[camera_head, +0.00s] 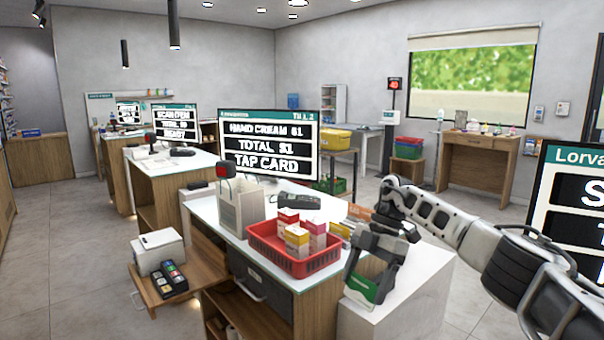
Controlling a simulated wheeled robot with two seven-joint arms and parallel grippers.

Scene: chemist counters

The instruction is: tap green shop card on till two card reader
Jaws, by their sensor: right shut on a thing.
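My right gripper (368,280) hangs at the front right corner of the till two counter (386,297). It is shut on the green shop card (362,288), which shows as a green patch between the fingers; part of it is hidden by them. A dark card reader (298,201) lies on the counter top, behind the red basket and left of and farther back than the gripper. The card and the reader are apart. The till two screen (268,143) reads hand cream $1, total $1, tap card. My left gripper is not in view.
A red basket (293,262) of small boxes stands on the counter between gripper and front left. A paper bag (240,207) stands behind it. A white printer (158,250) and a dark tray (168,279) sit on a lower shelf. Another screen (570,205) stands at right.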

